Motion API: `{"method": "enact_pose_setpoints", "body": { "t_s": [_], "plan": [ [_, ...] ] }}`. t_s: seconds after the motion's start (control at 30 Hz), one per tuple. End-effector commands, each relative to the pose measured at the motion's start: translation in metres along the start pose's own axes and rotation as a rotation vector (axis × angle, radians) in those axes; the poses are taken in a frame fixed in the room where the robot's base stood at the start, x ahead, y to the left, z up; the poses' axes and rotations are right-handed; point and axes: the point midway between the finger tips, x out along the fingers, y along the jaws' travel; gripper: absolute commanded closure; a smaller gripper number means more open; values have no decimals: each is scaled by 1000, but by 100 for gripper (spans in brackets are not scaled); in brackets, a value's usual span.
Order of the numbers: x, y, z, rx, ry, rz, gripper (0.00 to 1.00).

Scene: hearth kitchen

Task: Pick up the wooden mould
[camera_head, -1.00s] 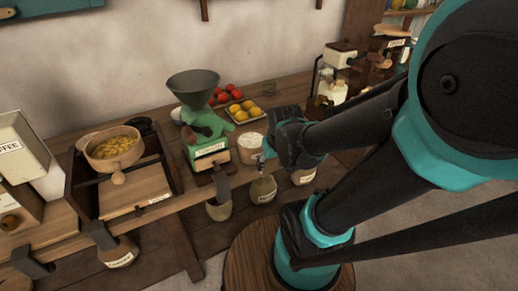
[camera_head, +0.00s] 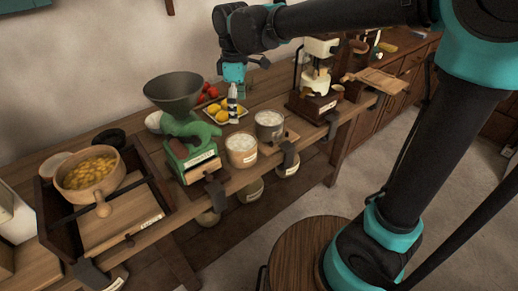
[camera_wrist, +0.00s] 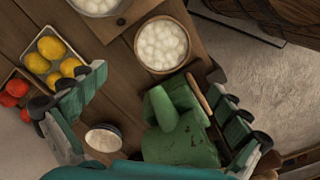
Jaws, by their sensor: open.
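I cannot pick out the wooden mould with certainty. A flat, light wooden piece (camera_head: 382,80) lies at the right end of the counter in the head view, but its shape is too small to name. My gripper (camera_head: 234,106) hangs above the counter near the lemon tray, well left of that piece. In the wrist view my gripper (camera_wrist: 155,82) has its fingers wide apart, with nothing held between them. The green mill (camera_wrist: 180,125) shows beyond and partly between the fingers.
The green mill (camera_head: 188,130) with its tall hopper stands left of my gripper. A lemon tray (camera_head: 218,120), a tub of white contents (camera_head: 241,150) and a metal pot (camera_head: 269,124) are close by. A pan of yellow food (camera_head: 90,170) sits far left. A press (camera_head: 318,75) stands right.

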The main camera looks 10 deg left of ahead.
Motion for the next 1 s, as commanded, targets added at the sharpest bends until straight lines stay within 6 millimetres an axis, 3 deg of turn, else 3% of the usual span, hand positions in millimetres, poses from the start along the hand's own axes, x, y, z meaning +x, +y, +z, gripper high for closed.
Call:
{"method": "enact_pose_setpoints", "body": {
  "t_s": [0.17,0.7,1.0],
  "plan": [
    [14,-2,-5,-18,-3,-3,0],
    [109,-2,-3,-14,-2,-3,0],
    [129,-3,-2,-13,-3,-3,0]
  ]
}}
